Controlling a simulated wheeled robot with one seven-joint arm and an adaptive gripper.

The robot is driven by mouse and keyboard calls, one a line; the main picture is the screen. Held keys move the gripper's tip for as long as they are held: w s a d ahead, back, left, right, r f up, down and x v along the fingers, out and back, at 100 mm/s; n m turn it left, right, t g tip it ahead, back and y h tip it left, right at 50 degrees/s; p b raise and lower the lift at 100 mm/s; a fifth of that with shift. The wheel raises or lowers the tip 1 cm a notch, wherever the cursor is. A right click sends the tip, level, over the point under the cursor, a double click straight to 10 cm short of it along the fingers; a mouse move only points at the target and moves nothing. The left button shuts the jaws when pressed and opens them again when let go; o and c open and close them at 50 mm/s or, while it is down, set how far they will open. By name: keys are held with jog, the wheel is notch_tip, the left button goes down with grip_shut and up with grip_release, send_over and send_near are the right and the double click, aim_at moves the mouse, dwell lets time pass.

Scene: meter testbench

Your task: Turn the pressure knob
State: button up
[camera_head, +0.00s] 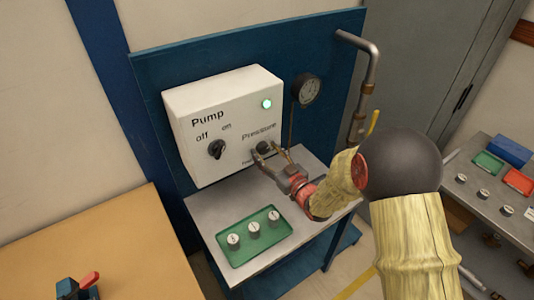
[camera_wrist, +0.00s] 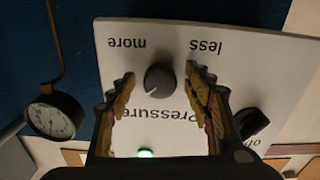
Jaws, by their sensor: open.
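The pressure knob (camera_head: 263,148) is a dark round knob on the lower right of the white pump box (camera_head: 205,105). In the wrist view the knob (camera_wrist: 159,77) shows between the fingertips, under the words "more" and "less", which appear upside down. My gripper (camera_head: 268,160) is at the front of the box, with one finger on each side of the knob. In the wrist view my gripper (camera_wrist: 160,80) is open, with gaps between the knob and both fingers. I cannot tell how deep the fingertips reach along the knob.
The pump's off/on knob (camera_head: 216,149) is left of the pressure knob. A round gauge (camera_head: 306,90) hangs on the blue panel. A green light (camera_head: 267,104) glows on the box. A green tray (camera_head: 254,236) with small weights sits on the bench below. A bent pipe (camera_head: 365,85) stands right.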

jog(key=shift+c, duration=0.8)
jog(key=c, duration=1)
jog(key=shift+m, duration=0.7)
jog(key=o, duration=1.2)
jog(key=shift+c, duration=0.2)
jog(key=v, duration=1.2)
